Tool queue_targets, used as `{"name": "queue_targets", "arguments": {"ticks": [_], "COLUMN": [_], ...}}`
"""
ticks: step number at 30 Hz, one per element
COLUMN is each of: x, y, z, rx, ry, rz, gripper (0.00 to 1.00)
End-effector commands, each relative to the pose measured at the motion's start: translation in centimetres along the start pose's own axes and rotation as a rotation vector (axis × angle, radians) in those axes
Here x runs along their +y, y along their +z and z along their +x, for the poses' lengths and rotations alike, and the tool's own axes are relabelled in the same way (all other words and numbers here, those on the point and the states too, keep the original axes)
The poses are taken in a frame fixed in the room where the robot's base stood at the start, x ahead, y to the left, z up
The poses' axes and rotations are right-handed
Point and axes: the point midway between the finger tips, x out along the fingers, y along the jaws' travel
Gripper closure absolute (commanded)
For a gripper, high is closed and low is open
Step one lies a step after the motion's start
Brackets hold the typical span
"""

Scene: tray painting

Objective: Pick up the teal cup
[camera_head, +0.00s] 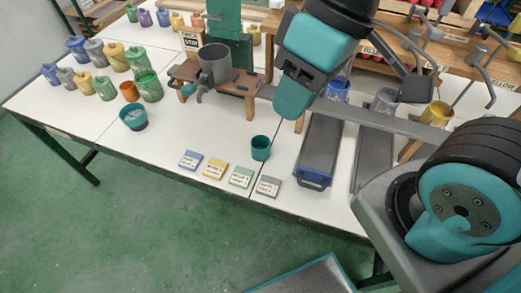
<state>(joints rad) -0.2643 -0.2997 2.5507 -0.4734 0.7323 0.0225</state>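A small teal cup (261,148) stands upright on the white table, behind the row of small labelled cards. A wider teal bowl-like cup (133,117), dark inside, stands farther left on the same table. My arm reaches in from the right, and its teal and black end (293,98) hangs above and behind the small cup, apart from it. I cannot make out two separate fingertips, so whether my gripper is open or shut does not show. I see nothing held there.
Several coloured cards (214,168) lie near the front edge. A long dark tray (319,150) lies right of the small cup. A wooden stand with a grey pot (214,62) is behind. Several coloured jugs (104,88) stand at left. The table between the two teal cups is clear.

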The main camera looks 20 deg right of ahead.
Motion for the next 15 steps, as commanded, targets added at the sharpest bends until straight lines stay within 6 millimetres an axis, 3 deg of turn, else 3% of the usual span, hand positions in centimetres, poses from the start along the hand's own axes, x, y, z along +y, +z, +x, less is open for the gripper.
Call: {"name": "queue_targets", "arguments": {"ticks": [1,5,8,12,15], "x": [0.9,5.5,10.7,17.4,20.9], "y": [-0.4,-3.1,-5.8,-8.7,-10.0], "z": [1.2,5.5,10.1,16.1,19.3], "rx": [-0.007,-0.025,-0.024,0.015,0.055], "ry": [0.009,0.074,0.154,0.27,0.336], "rz": [0.053,0.375,0.736,1.212,1.467], "gripper": [0.66,0.36,0.13,0.09,0.09]}}
